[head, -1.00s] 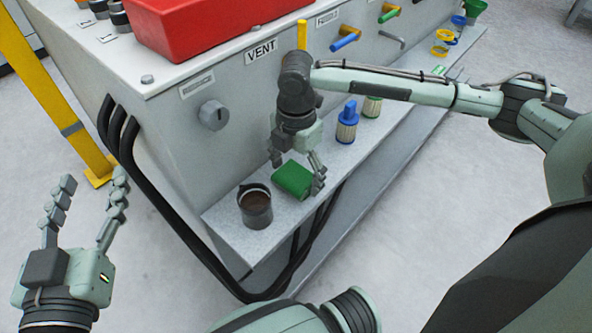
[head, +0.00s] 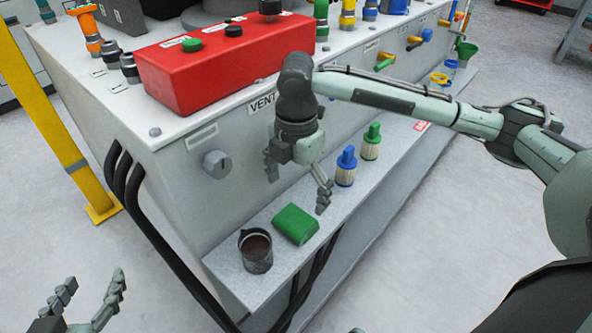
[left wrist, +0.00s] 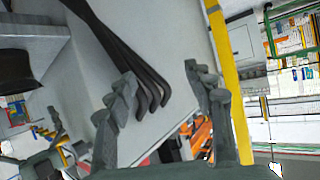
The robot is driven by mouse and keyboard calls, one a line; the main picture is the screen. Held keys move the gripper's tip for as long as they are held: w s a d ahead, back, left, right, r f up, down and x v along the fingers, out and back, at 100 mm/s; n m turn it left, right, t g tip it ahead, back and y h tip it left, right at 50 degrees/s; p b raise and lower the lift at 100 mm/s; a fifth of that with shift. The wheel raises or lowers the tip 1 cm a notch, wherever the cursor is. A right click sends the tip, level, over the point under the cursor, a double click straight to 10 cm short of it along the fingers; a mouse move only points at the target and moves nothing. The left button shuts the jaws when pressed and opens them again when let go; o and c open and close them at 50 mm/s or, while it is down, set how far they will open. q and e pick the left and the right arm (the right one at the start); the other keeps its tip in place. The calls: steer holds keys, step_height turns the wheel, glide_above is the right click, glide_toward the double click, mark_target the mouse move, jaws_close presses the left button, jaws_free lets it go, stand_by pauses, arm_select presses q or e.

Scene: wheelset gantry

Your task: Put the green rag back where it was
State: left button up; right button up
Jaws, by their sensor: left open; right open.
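The green rag (head: 295,224) lies folded on the grey ledge (head: 232,270) at the front of the machine, just right of a dark cup with brown contents (head: 256,250). My right gripper (head: 297,190) is open and empty above the rag, its fingers pointing down and apart from it. My left gripper (head: 88,296) is open and empty at the lower left, away from the ledge. In the left wrist view my left gripper's fingers (left wrist: 160,90) are spread with nothing between them.
A blue-capped filter (head: 346,168) and a green-capped filter (head: 371,142) stand on the ledge to the right. A red control box (head: 220,60) sits on the machine top. Black hoses (head: 165,245) run down the machine's corner. A yellow post (head: 62,125) stands at left.

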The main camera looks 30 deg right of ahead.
arm_select(q)
steer(key=s+a+f+g, duration=0.1)
steer(key=f, duration=0.1)
steer(key=s+a+f+g+y, duration=0.1)
steer(key=a, duration=0.1)
steer(key=shift+s+a+f+p, duration=0.15)
steer(key=shift+f+p, duration=0.2)
arm_select(e)
step_height(320, 180, up, 4)
steer(key=shift+f, duration=0.1)
